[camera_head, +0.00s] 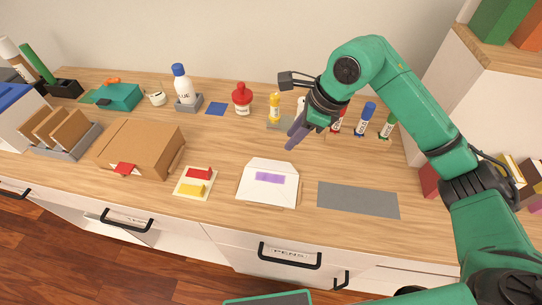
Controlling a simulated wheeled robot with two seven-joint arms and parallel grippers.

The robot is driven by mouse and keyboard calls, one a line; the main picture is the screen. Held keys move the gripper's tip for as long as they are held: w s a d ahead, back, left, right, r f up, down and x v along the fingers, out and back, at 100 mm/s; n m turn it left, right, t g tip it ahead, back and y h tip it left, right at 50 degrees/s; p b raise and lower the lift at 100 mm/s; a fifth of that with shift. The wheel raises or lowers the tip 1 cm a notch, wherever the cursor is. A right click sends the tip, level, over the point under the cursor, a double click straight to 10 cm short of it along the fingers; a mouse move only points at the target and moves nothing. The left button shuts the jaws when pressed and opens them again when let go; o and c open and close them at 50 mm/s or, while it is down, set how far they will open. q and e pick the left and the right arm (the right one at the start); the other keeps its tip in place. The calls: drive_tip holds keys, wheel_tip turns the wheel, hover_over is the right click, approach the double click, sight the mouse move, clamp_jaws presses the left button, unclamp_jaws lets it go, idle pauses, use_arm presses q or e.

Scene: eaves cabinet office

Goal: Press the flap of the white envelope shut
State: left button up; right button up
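The white envelope (252,191) lies flat near the front edge of the desk, left of a grey mat. A purple strip (270,178) crosses its upper part. Its white flap (273,164) points to the back; I cannot tell how far it is raised. My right gripper (292,146) hangs above the desk, behind and to the right of the envelope, apart from it. Its fingers show as one narrow purplish shape pointing down and to the left, seemingly together with nothing between them. My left gripper is out of view.
A grey mat (358,199) lies right of the envelope. A card with red and yellow pieces (193,183) and a cardboard box (140,147) are to its left. Bottles (242,97) and coloured tubes (366,117) stand behind. The wood between envelope and bottles is mostly clear.

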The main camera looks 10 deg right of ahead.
sight(272, 165)
drive_tip(key=p+x, duration=0.2)
drive_tip(key=x, duration=1)
drive_tip(key=shift+s+a+p, duration=0.1)
drive_tip(key=shift+p, duration=0.2)
drive_tip(key=shift+a+f, duration=0.15)
drive_tip(key=shift+f, duration=0.3)
clamp_jaws()
